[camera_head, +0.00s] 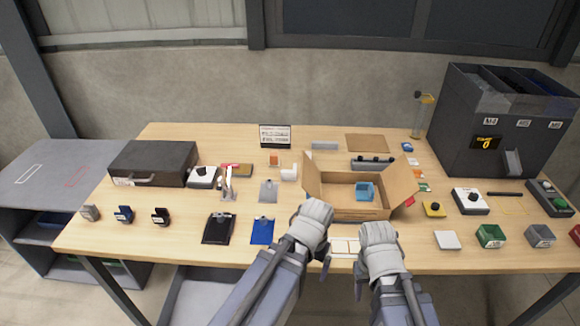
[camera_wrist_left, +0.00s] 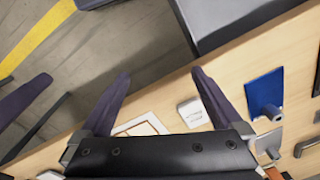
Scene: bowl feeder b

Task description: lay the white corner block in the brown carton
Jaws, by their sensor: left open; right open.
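A small white corner block (camera_head: 289,173) stands on the table just left of the carton's left flap. The brown carton (camera_head: 350,209) is open, its side flaps spread, with a blue bin (camera_head: 364,191) inside. My left gripper (camera_head: 315,232) is in front of the carton's left side, its fingers mostly hidden by the wrist. The left wrist view shows it open and empty (camera_wrist_left: 161,73), over the table's front edge. My right gripper (camera_head: 379,248) is open in front of the carton, its fingers largely hidden.
A white labelled block (camera_wrist_left: 193,112) and a framed card (camera_head: 345,247) lie near my left gripper. A blue clipboard (camera_head: 262,231) and black clipboard (camera_head: 218,229) lie left. A white tile (camera_head: 447,240) and green bin (camera_head: 490,236) are right. A dark case (camera_head: 152,163) stands far left.

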